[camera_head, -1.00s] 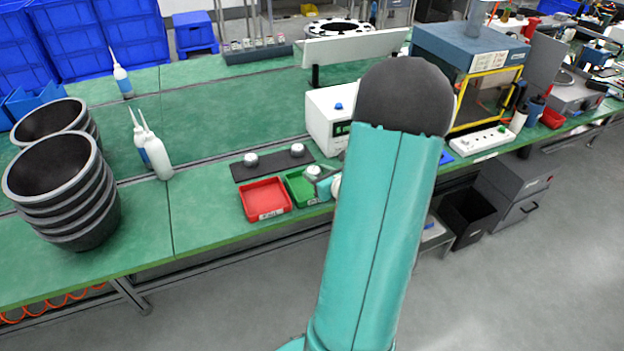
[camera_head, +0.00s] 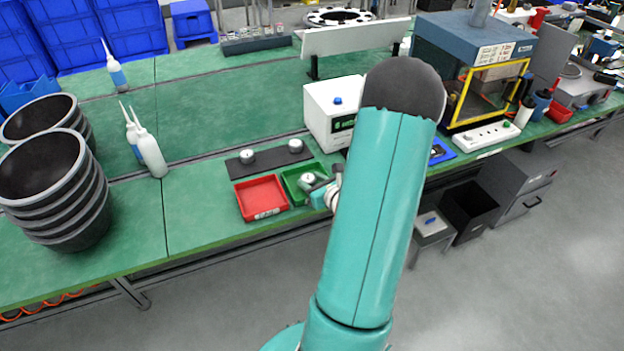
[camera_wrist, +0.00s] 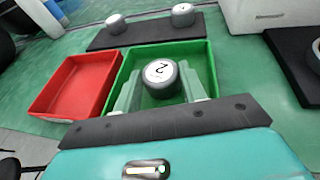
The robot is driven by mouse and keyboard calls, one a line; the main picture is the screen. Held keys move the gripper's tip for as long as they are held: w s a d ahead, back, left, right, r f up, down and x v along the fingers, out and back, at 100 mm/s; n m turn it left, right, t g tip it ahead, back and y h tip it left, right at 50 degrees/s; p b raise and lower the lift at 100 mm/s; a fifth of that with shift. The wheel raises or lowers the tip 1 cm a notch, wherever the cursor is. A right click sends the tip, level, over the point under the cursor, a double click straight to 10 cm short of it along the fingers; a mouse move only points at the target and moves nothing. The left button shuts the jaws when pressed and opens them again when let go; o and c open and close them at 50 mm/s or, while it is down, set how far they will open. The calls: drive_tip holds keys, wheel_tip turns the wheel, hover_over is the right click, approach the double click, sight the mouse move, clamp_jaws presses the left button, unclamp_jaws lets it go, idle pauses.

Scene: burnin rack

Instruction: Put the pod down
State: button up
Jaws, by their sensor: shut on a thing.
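My gripper (camera_wrist: 163,103) is shut on a grey pod (camera_wrist: 161,75) with a white top marked "2" in the wrist view. The fingers stand on either side of it. The pod is over or inside the green tray (camera_wrist: 200,50); I cannot tell whether it touches the tray floor. In the head view the pod (camera_head: 307,179) shows at my gripper (camera_head: 312,185) over the green tray (camera_head: 292,187), partly hidden by my arm.
A red tray (camera_wrist: 75,85) stands empty to the left of the green one. Two more pods (camera_wrist: 116,24) (camera_wrist: 183,15) sit on a black strip (camera_wrist: 145,33) behind. A white box (camera_head: 330,112) stands to the right of the strip. Black buckets (camera_head: 55,190) stand at the left.

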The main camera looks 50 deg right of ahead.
drive_tip(key=o, duration=1)
drive_tip(key=shift+f, duration=0.1)
drive_tip(key=shift+s+r, duration=0.2)
drive_tip(key=shift+r, duration=0.05)
drive_tip(key=v, duration=1.1)
drive_tip(key=shift+s+a, duration=0.15)
drive_tip(key=shift+s, duration=0.1)
drive_tip(key=shift+r, duration=0.1)
